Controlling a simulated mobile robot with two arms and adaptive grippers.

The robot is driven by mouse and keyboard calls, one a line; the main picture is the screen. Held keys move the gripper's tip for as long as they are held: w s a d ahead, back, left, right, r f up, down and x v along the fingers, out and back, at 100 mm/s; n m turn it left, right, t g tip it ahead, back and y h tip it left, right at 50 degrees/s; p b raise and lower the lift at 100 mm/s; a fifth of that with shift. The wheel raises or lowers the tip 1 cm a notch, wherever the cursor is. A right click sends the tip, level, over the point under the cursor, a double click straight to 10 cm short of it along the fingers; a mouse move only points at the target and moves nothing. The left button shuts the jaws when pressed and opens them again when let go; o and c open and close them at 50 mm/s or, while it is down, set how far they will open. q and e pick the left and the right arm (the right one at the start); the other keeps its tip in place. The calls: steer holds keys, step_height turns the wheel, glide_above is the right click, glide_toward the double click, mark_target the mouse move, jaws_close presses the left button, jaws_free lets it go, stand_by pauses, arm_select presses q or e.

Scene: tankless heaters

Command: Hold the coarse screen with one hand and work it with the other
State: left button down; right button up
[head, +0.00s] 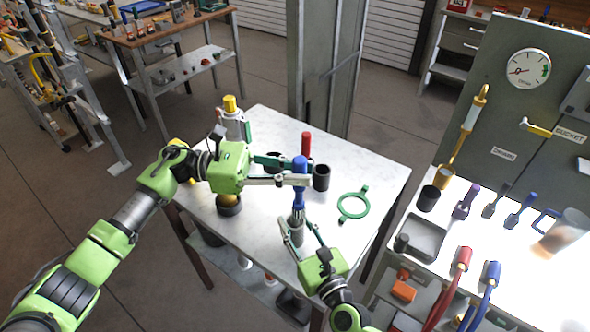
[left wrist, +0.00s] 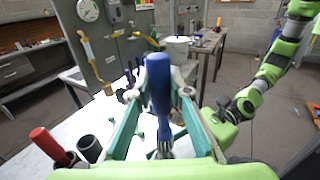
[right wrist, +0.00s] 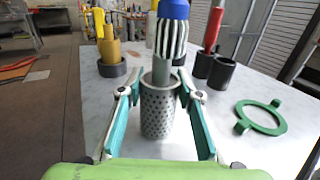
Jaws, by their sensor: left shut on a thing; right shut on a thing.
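The coarse screen (head: 297,232) is a grey perforated metal cylinder, standing upright with its mouth up in the right wrist view (right wrist: 160,110). My right gripper (head: 298,236) is shut on it, one finger on each side. My left gripper (head: 302,181) is shut on a brush with a blue handle (head: 300,164), seen close up in the left wrist view (left wrist: 158,85). The brush is upright above the screen. Its black-and-white striped part (right wrist: 168,38) is above the rim, and a grey stem below it reaches into the screen's mouth. The stem's lower end is hidden inside.
A green ring with tabs (head: 353,205) lies on the table's right side. A red-handled tool (head: 306,144) and a dark cup (head: 321,178) stand behind the brush. A yellow-topped fixture (head: 230,105) stands at the back left. A bench with a gauge panel (head: 528,69) is at right.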

arm_select(q)
steer(key=shift+s+d, duration=0.1)
step_height(320, 180, up, 8)
steer(key=w+a, duration=0.2)
steer(key=shift+a, duration=0.35)
stand_by(1.1)
stand_by(0.8)
arm_select(e)
steer(key=o, duration=1.3)
steer(key=shift+c, duration=0.2)
